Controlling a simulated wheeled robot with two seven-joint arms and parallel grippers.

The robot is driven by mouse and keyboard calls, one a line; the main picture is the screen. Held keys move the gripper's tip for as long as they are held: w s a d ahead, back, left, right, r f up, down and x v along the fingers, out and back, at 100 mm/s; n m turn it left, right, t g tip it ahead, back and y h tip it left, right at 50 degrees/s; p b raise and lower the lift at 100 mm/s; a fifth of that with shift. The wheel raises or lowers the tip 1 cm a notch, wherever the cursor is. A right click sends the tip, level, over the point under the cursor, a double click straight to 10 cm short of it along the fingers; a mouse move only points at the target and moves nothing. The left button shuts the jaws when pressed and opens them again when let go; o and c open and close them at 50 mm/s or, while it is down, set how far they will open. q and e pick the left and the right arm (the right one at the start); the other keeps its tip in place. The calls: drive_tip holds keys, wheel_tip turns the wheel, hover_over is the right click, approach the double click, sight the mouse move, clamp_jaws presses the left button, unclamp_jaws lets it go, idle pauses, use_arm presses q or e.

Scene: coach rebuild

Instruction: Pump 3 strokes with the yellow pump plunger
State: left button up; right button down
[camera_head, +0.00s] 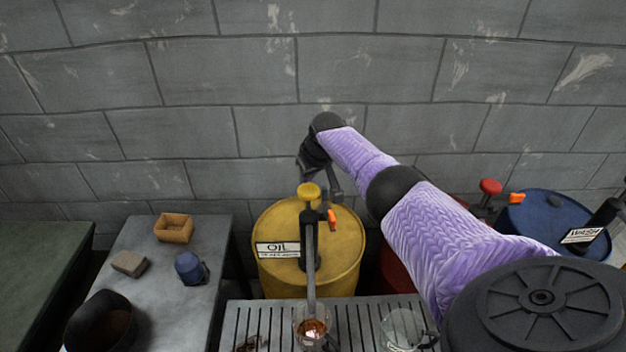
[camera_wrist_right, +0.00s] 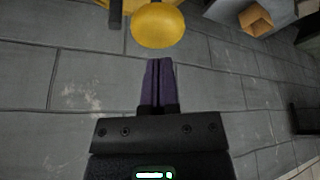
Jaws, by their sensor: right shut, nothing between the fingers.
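The yellow pump plunger (camera_head: 308,191) is a round knob on top of the pump on the yellow oil drum (camera_head: 275,225). A grey spout (camera_head: 311,270) runs from the pump down to a glass jug (camera_head: 312,326) with some amber liquid in it. In the right wrist view the plunger knob (camera_wrist_right: 158,25) lies just beyond the fingertips, apart from them. My right gripper (camera_wrist_right: 158,62) is shut and empty. In the head view my right gripper (camera_head: 336,198) is behind and slightly right of the knob, partly hidden by its own wrist. My left gripper is not in view.
A slatted metal grate (camera_head: 362,311) holds the jug and another glass jug (camera_head: 402,328). A blue drum (camera_head: 540,215) and a red knob (camera_head: 490,187) are at right. A block wall stands behind.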

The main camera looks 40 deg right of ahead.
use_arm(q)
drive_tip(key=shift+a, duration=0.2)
use_arm(e)
drive_tip(key=shift+r, duration=0.3)
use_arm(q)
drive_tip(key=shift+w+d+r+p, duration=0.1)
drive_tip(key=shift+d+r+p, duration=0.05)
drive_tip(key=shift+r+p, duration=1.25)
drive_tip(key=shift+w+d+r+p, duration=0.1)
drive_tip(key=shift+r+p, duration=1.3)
use_arm(e)
drive_tip(key=shift+r, duration=2.7)
